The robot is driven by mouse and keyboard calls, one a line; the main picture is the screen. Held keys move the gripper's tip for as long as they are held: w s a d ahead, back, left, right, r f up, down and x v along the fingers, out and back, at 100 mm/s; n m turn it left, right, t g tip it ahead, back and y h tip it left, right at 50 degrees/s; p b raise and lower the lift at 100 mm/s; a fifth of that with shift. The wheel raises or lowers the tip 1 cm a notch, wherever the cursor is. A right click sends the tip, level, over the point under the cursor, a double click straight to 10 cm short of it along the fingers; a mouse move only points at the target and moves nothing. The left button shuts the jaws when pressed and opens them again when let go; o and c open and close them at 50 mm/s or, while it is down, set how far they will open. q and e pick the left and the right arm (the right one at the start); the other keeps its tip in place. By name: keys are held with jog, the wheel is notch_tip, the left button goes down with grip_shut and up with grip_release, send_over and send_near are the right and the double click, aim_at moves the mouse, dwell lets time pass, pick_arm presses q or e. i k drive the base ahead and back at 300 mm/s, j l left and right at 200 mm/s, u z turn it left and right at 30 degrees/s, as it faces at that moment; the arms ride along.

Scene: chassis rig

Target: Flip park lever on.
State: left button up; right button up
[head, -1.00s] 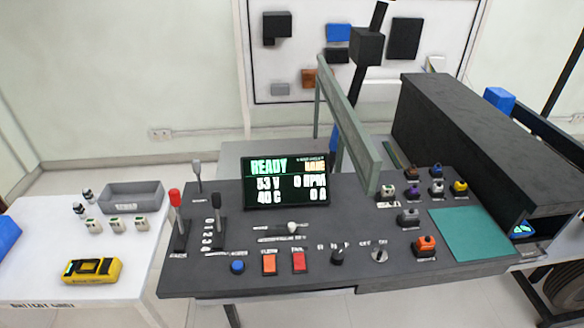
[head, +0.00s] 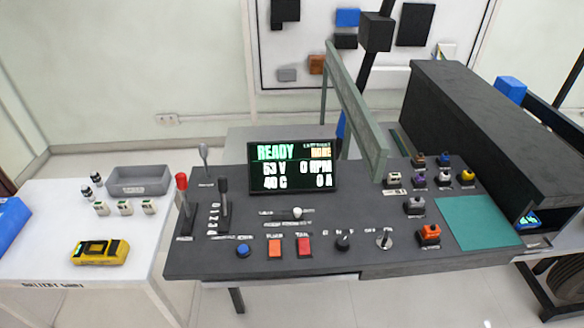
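The dark console carries several levers. A lever with a red knob (head: 182,181) stands upright at its left edge. A black-handled lever (head: 224,186) stands beside it at a marked slot. A grey-knobbed lever (head: 203,152) rises behind them at the back left corner. A slider with a pale knob (head: 297,212) sits below the screen, and a small silver switch (head: 385,238) stands at the front right. The labels are too small to tell which one is the park lever. Neither of my grippers is in view.
The screen (head: 293,166) reads READY, 53 V, 40 C, 0 RPM and 0 A. A white side table (head: 50,205) at left holds a yellow meter (head: 100,252) and a grey tray (head: 139,181). A green-grey beam (head: 357,115) and a black housing (head: 485,130) stand at right.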

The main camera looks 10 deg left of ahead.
aim_at(181, 178)
jog(key=k+j, duration=0.1)
jog(key=j, duration=0.9)
jog(key=k+j, duration=0.15)
jog(key=j, duration=0.35)
